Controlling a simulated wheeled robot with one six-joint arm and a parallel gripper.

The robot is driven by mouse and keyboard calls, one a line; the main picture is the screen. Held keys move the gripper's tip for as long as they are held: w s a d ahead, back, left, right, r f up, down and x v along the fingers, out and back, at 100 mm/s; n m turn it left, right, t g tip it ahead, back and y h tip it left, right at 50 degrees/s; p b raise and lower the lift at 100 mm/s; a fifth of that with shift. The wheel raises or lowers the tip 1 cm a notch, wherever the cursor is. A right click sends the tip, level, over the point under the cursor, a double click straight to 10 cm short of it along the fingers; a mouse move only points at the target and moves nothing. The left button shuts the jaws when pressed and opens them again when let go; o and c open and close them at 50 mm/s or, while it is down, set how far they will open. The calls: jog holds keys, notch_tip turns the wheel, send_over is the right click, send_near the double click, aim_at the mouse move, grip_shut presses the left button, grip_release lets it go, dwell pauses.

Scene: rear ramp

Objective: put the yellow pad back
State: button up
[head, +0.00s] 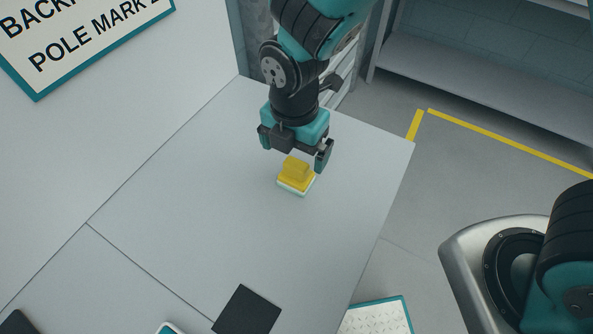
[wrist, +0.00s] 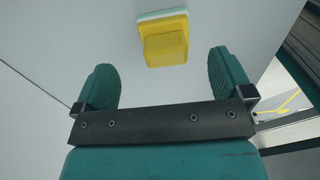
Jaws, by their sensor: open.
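The yellow pad (head: 297,180) has a raised yellow block on top and a pale, teal-edged layer beneath it. It rests on the light grey table top (head: 180,190), below my gripper in the head view. My gripper (head: 296,160) is open and empty, with its fingers close to the pad. In the wrist view the pad (wrist: 165,42) lies beyond the fingertips, roughly centred between the two teal fingers of my gripper (wrist: 170,72). No finger visibly touches it. The exact height of the fingers above the pad is hard to tell.
A black square (head: 246,312) lies near the front of the table. A teal-edged item (head: 169,328) is cut off at the bottom edge. A white speckled panel with a teal border (head: 378,318) is beside the table. A sign (head: 85,35) is at upper left. The table around the pad is clear.

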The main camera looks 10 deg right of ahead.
aim_at(296, 172)
jog(key=shift+s+f+p, duration=0.2)
jog(key=shift+f+p, duration=0.1)
jog(key=shift+f, duration=1.4)
jog(key=shift+s+f+p, duration=0.2)
jog(key=shift+f+p, duration=0.05)
jog(key=shift+f, duration=1.4)
jog(key=c, duration=1.1)
jog(key=shift+r, duration=0.15)
